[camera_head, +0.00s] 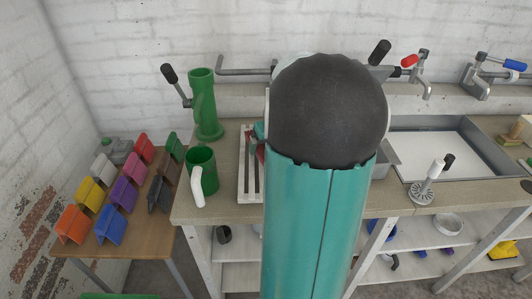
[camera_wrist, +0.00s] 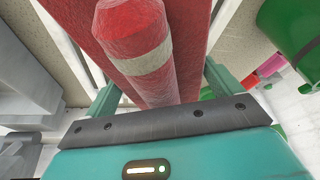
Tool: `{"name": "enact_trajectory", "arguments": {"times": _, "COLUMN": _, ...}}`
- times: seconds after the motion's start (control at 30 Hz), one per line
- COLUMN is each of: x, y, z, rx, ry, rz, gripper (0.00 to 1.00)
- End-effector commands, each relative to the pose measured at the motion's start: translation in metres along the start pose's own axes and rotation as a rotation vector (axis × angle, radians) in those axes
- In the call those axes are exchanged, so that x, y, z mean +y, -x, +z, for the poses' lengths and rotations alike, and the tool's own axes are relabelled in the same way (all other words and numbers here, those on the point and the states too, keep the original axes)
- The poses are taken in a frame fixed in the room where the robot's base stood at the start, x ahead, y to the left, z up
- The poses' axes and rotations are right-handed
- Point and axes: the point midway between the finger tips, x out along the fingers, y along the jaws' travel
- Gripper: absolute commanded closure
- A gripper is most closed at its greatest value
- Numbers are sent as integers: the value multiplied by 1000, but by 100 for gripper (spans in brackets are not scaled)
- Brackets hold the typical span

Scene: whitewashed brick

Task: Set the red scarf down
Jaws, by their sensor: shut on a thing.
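The red scarf (camera_wrist: 140,50), a red roll with a pale band, fills the middle of the wrist view. My gripper (camera_wrist: 160,85) is shut on it, with a teal finger on each side. In the head view my own arm covers most of the gripper and scarf; only a small red patch (camera_head: 261,152) shows at the arm's left edge, over a pale tray (camera_head: 243,190) on the workbench. Whether the scarf touches the surface below it, I cannot tell.
A green mug (camera_head: 208,165) and a tall green hand pump (camera_head: 205,110) stand left of the tray. A side table (camera_head: 150,235) at the left holds several coloured folded pieces. A sink (camera_head: 440,145) and a drain-like fitting (camera_head: 423,190) are at the right.

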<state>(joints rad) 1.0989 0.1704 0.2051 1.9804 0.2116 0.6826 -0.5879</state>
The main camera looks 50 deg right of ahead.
Motion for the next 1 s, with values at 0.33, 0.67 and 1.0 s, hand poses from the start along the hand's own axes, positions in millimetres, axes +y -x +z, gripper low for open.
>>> {"name": "enact_trajectory", "arguments": {"times": 0.33, "x": -7, "y": -39, "z": 2, "rx": -2, "ry": 0, "rz": -1, "gripper": 53}}
{"name": "enact_trajectory", "arguments": {"times": 0.67, "x": -7, "y": -46, "z": 4, "rx": 1, "ry": 1, "rz": 0, "gripper": 53}}
{"name": "enact_trajectory", "arguments": {"times": 1.0, "x": -6, "y": -49, "z": 6, "rx": 0, "ry": 1, "rz": 0, "gripper": 0}}
